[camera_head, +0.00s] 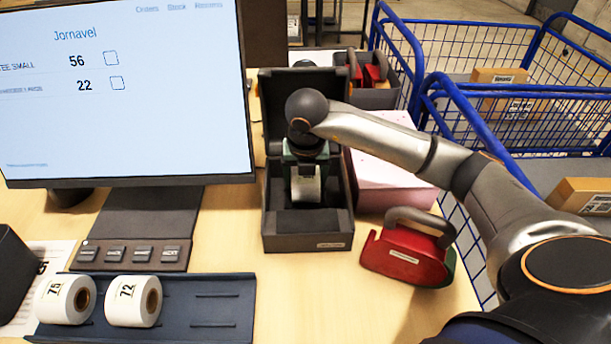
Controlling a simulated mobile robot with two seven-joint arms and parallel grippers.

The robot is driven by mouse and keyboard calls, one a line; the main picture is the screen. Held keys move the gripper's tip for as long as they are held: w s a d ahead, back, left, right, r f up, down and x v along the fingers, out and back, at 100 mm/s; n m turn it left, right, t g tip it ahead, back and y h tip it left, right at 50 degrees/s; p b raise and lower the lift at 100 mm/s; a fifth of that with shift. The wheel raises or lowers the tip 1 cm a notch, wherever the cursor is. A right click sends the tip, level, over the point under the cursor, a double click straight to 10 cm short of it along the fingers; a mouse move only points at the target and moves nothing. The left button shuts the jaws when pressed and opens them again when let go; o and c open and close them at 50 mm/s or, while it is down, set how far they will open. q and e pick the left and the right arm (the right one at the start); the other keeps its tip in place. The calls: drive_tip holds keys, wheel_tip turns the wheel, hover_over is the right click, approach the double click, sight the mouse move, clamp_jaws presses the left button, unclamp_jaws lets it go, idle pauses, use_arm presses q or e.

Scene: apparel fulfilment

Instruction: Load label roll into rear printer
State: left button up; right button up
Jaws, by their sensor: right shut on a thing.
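A dark grey label printer (308,242) stands open in the middle of the table, its lid (275,110) raised at the back. My right gripper (305,172) points down into it and is shut on a white label roll (306,190). The roll is inside the printer's opening, between the side walls. The gripper hides its upper part, and I cannot tell whether it touches the floor. Two more white rolls, marked 75 (62,300) and 72 (130,303), lie on a dark blue tray (215,318) at the front left. My left gripper is out of view.
A monitor (125,95) stands at the left. A red tape dispenser (405,258) and a pink box (385,178) sit right of the printer, under my right arm. A dark bin with red items (375,97) is behind. Blue wire carts (480,35) border the table's right side.

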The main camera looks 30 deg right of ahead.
drive_tip(key=shift+f, duration=0.35)
drive_tip(key=o, duration=1.4)
drive_tip(key=shift+o, duration=0.2)
